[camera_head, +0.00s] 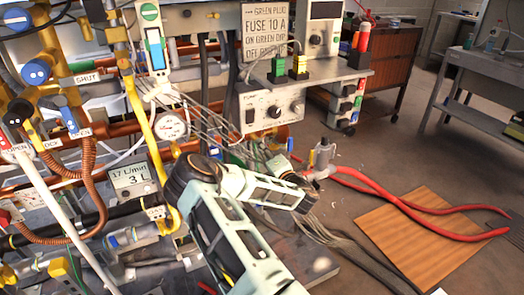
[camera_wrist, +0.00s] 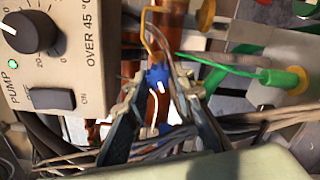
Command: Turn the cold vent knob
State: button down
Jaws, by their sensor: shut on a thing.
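In the wrist view a small blue knob (camera_wrist: 157,76) sits in front of a copper pipe. My gripper (camera_wrist: 158,87) has its two fingers on either side of the knob and is shut on it. No label naming it as the cold vent is readable. In the head view my arm reaches across the lower middle towards the area under the pump box, and I cannot clearly make out the fingertips or this knob there.
The pump box (camera_head: 270,108) with a black dial stands just beside my gripper; it also fills the left of the wrist view (camera_wrist: 80,45). A green-handled valve (camera_wrist: 285,80) is at right. Grey cables run close below.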

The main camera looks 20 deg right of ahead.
jog(key=shift+d, duration=0.1)
dwell(0.3)
jog(key=c, duration=1.7)
grip_release()
jog(key=shift+o, duration=0.2)
jog(key=s, duration=1.2)
jog(key=shift+d, duration=0.2)
